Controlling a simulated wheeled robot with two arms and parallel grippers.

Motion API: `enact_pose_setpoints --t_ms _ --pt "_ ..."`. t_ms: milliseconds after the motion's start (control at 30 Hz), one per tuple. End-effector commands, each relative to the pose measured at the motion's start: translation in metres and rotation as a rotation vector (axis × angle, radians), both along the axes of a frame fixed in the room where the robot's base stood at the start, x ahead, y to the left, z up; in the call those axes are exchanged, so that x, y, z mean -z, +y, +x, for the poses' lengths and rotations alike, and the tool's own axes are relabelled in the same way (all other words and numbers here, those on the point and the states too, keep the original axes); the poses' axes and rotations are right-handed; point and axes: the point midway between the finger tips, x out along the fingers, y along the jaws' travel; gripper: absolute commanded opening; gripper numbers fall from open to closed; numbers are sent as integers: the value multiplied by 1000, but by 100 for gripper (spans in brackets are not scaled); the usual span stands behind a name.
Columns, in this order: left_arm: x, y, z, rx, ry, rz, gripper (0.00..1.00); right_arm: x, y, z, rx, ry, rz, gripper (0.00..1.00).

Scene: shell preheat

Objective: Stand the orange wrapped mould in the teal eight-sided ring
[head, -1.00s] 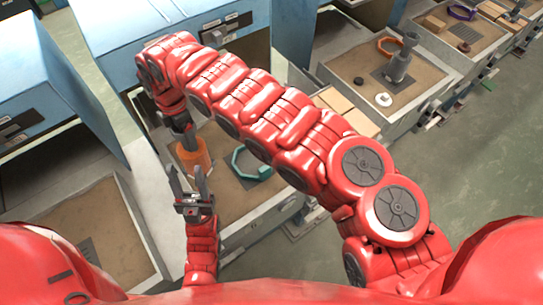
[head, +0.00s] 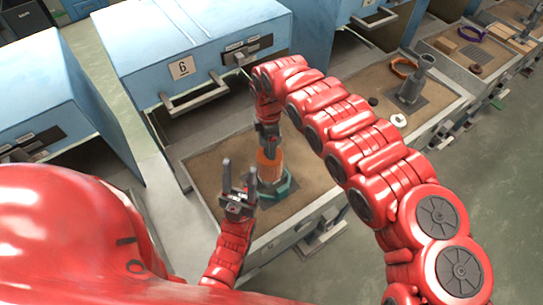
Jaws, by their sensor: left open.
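The orange wrapped mould (head: 270,168) is upright in the sandy tray bay. The teal eight-sided ring (head: 284,191) shows around its lower end; I cannot tell whether the mould's foot rests on the floor of the tray. My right gripper (head: 268,137) points down at the top of the mould and is shut on it; the fingertips are partly hidden. My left gripper (head: 238,184) is open and empty, fingers pointing up, just left of the mould and ring.
The sandy tray (head: 205,168) has a raised metal rim. Behind it stands a blue cabinet marked 6 (head: 180,68) with a handle. My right arm spans the view between.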

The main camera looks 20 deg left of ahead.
Motion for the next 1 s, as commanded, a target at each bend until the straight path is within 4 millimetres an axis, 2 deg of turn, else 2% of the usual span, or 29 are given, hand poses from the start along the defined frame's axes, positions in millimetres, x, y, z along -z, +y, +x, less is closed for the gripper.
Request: enact_pose_setpoints --t_ms 267,500,1000 --pt "-8 0 0 0 0 0 50 20 1 0 -2 0 2 0" --pt "-15 0 0 0 0 0 50 47 1 0 -1 -1 3 0" --pt "-7 0 0 0 0 0 50 57 0 2 0 -4 1 0"
